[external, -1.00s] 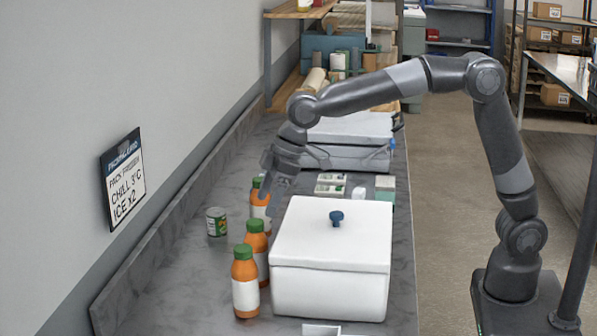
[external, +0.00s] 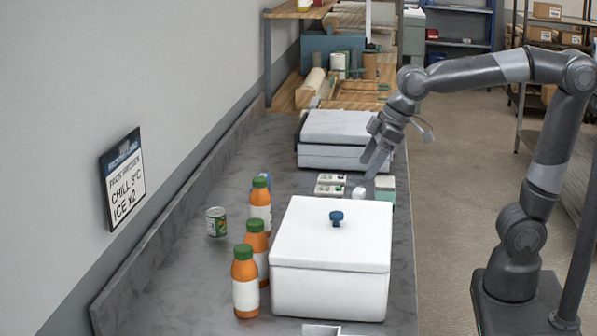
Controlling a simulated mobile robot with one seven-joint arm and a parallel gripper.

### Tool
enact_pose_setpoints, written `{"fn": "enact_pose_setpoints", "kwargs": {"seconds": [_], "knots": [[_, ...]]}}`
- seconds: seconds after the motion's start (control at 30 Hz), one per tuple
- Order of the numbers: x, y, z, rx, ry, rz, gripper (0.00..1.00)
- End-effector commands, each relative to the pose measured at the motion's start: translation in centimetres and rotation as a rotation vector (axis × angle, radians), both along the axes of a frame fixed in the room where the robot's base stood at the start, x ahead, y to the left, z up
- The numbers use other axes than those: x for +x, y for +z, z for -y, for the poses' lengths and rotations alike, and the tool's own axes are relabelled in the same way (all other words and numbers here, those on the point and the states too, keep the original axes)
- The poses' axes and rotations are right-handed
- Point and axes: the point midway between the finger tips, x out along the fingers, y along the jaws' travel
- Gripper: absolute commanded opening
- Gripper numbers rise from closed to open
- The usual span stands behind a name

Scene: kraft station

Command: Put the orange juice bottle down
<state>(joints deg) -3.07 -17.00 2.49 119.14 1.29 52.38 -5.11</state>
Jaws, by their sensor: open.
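Three orange juice bottles with green caps and white labels stand upright in a row on the grey counter, left of the white box. The front bottle (external: 245,283) is nearest, the middle bottle (external: 257,245) is just behind it, and the rear bottle (external: 261,205) is farthest back. My gripper (external: 368,174) is open and empty, above the counter behind the white box, near the small cartons. It is well to the right of the bottles and apart from them.
The white lidded box (external: 330,258) with a blue knob fills the counter's front right. Small white-and-green cartons (external: 330,184) and a grey-white case (external: 345,140) lie behind the box. A sign (external: 123,180) hangs on the wall.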

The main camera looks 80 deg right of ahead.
Motion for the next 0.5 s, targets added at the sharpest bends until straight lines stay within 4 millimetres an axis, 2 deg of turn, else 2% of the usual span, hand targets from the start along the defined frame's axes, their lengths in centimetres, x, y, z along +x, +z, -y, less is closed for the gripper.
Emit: {"fn": "enact_pose_setpoints", "kwargs": {"seconds": [0.03, 0.1, 0.3, 0.4, 0.5], "knots": [[-2.2, -0.2, 0.7, 0.002, -0.021, 0.010, 0.73], [-4.9, -0.8, 1.6, 0.006, -0.048, 0.017, 0.73], [-11.7, -3.4, 3.5, 0.019, -0.121, 0.035, 0.73], [-13.9, -4.7, 4.0, 0.025, -0.145, 0.042, 0.73], [-15.3, -5.6, 4.3, 0.030, -0.162, 0.044, 0.73]]}}
